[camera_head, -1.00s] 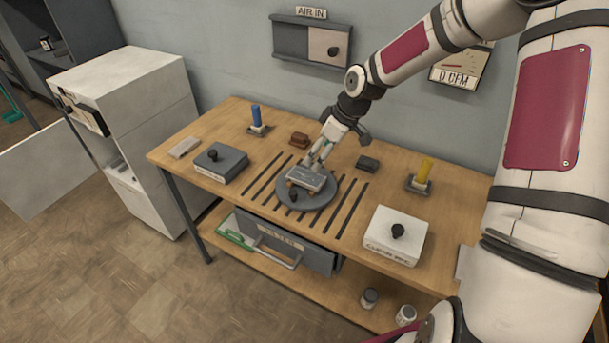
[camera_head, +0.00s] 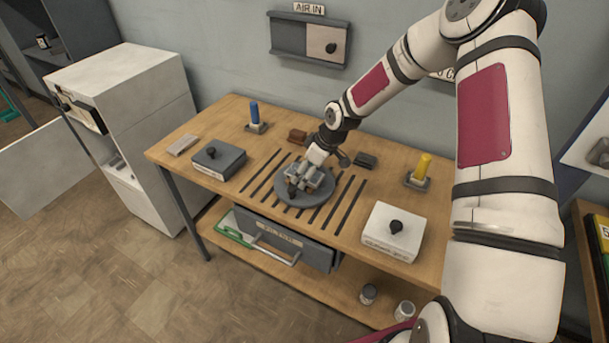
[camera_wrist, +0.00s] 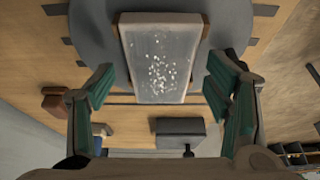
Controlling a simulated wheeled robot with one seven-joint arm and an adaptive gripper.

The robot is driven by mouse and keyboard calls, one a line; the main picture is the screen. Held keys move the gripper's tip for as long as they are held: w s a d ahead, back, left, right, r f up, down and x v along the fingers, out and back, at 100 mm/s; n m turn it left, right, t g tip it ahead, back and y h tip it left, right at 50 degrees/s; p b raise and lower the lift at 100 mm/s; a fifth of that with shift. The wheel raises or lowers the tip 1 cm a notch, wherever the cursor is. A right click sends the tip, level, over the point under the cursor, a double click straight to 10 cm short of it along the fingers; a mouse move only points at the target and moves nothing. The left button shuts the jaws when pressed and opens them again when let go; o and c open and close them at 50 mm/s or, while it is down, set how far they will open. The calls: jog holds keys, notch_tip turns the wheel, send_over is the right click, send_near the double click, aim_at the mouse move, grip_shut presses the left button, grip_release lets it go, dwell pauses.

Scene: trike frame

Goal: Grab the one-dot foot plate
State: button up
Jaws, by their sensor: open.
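A grey plate-like block (camera_wrist: 160,60) with white specks on its face is over the round grey turntable (camera_wrist: 88,30). I cannot make out a single dot on it, so I cannot confirm its marking. My gripper (camera_wrist: 158,70) is open. Its green-padded fingers stand on either side of the block, with a gap at each side. In the head view my gripper (camera_head: 305,180) is low over the turntable (camera_head: 290,198) and hides much of the block.
A brown block (camera_head: 298,136) and a dark block (camera_head: 366,160) lie behind the turntable. A dark knobbed box (camera_head: 218,160), a white knobbed box (camera_head: 393,232), a blue peg (camera_head: 254,113) and a yellow peg (camera_head: 423,166) stand around.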

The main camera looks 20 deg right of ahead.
jog(key=c, duration=1.5)
jog(key=shift+r, duration=0.1)
